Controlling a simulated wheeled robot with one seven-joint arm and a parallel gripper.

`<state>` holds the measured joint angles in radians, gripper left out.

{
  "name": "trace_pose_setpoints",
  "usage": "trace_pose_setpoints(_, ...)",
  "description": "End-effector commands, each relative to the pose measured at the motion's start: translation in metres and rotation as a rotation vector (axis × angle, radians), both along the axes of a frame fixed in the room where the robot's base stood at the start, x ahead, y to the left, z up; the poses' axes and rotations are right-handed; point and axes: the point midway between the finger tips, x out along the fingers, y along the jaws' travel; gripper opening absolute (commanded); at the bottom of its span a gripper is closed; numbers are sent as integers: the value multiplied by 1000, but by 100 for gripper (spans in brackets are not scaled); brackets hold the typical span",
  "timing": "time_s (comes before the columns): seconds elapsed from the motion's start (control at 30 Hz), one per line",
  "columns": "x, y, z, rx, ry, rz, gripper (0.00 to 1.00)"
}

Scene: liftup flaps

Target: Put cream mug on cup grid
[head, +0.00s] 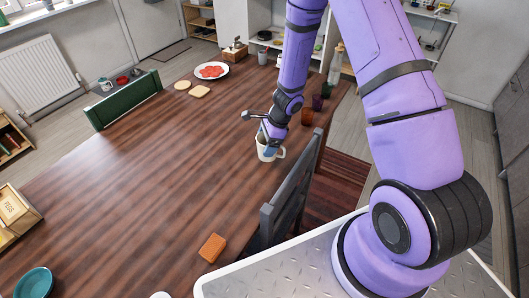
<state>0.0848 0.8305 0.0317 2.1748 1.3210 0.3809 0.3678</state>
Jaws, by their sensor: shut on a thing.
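The cream mug (268,154) is at the right side of the dark wooden table, its handle pointing right. My gripper (267,144) reaches down from above and is shut on the mug at its rim. The fingers are small in the picture, and I cannot tell whether the mug's base touches the table. I cannot make out a cup grid for certain in this view.
A dark chair (290,196) stands at the table's near right edge, close to the mug. Dark glasses (307,117) stand just beyond the mug. A plate with red slices (211,70) is at the far end. An orange sponge (212,248) lies nearer. The table's middle is clear.

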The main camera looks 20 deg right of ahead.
Motion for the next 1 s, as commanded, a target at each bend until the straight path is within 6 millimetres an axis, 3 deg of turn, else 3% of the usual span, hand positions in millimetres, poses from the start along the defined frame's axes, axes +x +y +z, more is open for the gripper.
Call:
trace_pose_setpoints(0.4, 0, 0, -42, 0, 0, 0, 50)
trace_pose_setpoints(0.87, 0, 0, -48, 0, 0, 0, 50)
trace_pose_setpoints(0.9, 0, 0, -47, 0, 0, 1, 91)
trace_pose_setpoints(0.93, 0, 0, -47, 0, 0, 1, 98)
trace_pose_setpoints(1.0, 0, 0, -47, 0, 0, 1, 100)
